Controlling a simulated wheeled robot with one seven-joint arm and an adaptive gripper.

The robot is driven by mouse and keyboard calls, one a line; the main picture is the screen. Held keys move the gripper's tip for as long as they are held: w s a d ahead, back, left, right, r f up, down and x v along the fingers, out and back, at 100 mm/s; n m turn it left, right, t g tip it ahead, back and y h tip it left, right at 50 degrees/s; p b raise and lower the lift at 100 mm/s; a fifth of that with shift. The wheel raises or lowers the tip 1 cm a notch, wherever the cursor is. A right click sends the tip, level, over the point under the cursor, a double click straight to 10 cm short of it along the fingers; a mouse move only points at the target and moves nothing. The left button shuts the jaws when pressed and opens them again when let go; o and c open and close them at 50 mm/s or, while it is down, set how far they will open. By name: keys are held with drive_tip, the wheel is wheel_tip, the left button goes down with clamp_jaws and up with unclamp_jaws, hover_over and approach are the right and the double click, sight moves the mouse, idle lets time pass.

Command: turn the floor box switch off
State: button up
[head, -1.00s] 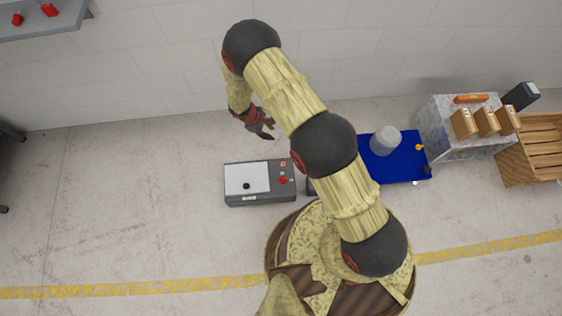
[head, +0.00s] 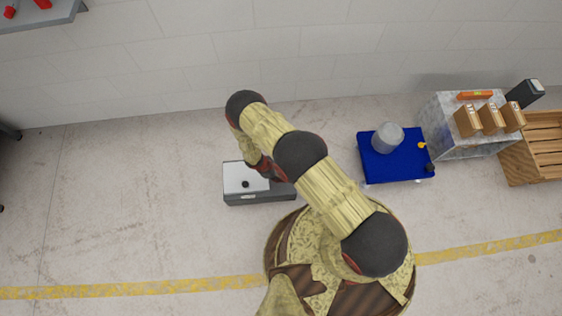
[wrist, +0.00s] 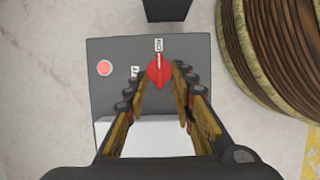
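The floor box (head: 234,198) is a grey box on the floor with a white panel on top. In the wrist view its dark top (wrist: 115,95) carries a red rotary switch (wrist: 159,72), with a white mark pointing at the "ON" label (wrist: 159,44). A second label, partly covered, sits left of the knob. My gripper (wrist: 159,74) is over the box, its fingers apart on either side of the switch; contact with the knob cannot be told. In the head view my gripper (head: 267,170) and arm hide the switch end.
A round red button (wrist: 104,68) is left of the switch. A dark block (wrist: 168,9) stands just beyond the box. To the right are a blue platform (head: 398,168) with a grey cylinder, a metal stand (head: 445,135) with wooden blocks, and a wooden crate (head: 535,150). Floor to the left is clear.

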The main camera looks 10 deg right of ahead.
drive_tip(key=shift+x, duration=1.15)
drive_tip(key=shift+c, duration=1.1)
drive_tip(key=c, duration=0.4)
clamp_jaws()
